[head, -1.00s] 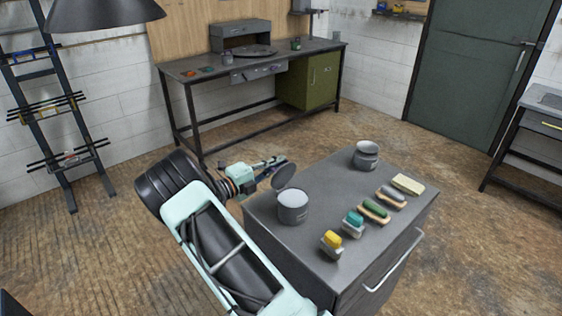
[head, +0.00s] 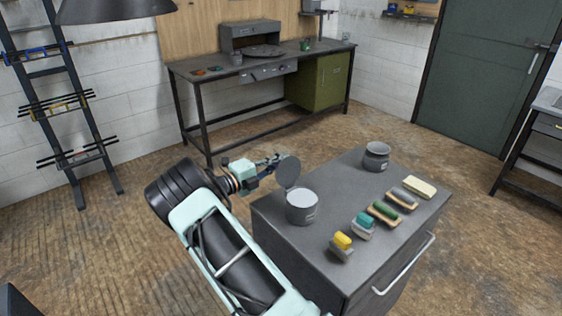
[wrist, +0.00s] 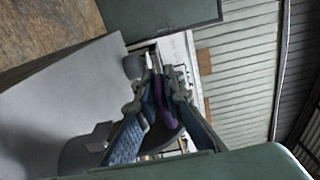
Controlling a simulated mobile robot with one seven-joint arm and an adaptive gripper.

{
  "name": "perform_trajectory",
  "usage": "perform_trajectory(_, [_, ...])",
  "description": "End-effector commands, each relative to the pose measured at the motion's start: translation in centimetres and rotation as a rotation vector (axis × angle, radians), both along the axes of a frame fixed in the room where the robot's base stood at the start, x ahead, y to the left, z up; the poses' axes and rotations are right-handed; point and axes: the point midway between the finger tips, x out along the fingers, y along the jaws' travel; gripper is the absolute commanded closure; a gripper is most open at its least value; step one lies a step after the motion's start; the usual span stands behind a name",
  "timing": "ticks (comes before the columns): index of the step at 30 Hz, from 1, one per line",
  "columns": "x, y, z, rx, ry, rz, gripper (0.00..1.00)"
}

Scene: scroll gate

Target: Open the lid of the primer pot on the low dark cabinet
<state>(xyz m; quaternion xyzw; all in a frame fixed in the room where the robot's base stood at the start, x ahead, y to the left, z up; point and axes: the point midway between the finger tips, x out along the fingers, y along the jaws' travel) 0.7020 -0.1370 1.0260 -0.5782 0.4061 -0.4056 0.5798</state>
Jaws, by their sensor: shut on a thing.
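The primer pot (head: 302,208) is a grey round can near the left corner of the low dark cabinet (head: 345,240). Its pale grey top face shows in the head view. Its dark round lid (head: 289,172) stands steeply raised at the pot's back left edge. My gripper (head: 277,160) is shut on the lid from behind and the left. In the wrist view my gripper's fingers (wrist: 160,92) meet around the lid's edge, with the dark lid (wrist: 168,138) between them. The pot (wrist: 85,155) shows at lower left there. The exact contact is partly hidden.
A second grey pot (head: 376,156) stands at the cabinet's back. Several brushes and blocks, including a yellow one (head: 342,243), line its right side. A workbench (head: 260,75) stands against the wall and a ladder rack (head: 65,110) at left. The floor between is clear.

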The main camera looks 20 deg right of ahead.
Motion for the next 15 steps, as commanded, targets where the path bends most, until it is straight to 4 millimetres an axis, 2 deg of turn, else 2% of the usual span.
perform_trajectory(6, [0.08,0.2,-0.39,0.007,0.001,0.006,1.0])
perform_trajectory(7, [0.08,0.2,-0.4,0.007,0.001,0.006,0.9])
perform_trajectory(11, [0.04,0.14,-0.35,0.005,0.002,0.004,0.75])
perform_trajectory(15, [0.02,0.09,-0.24,0.004,0.001,0.003,0.74])
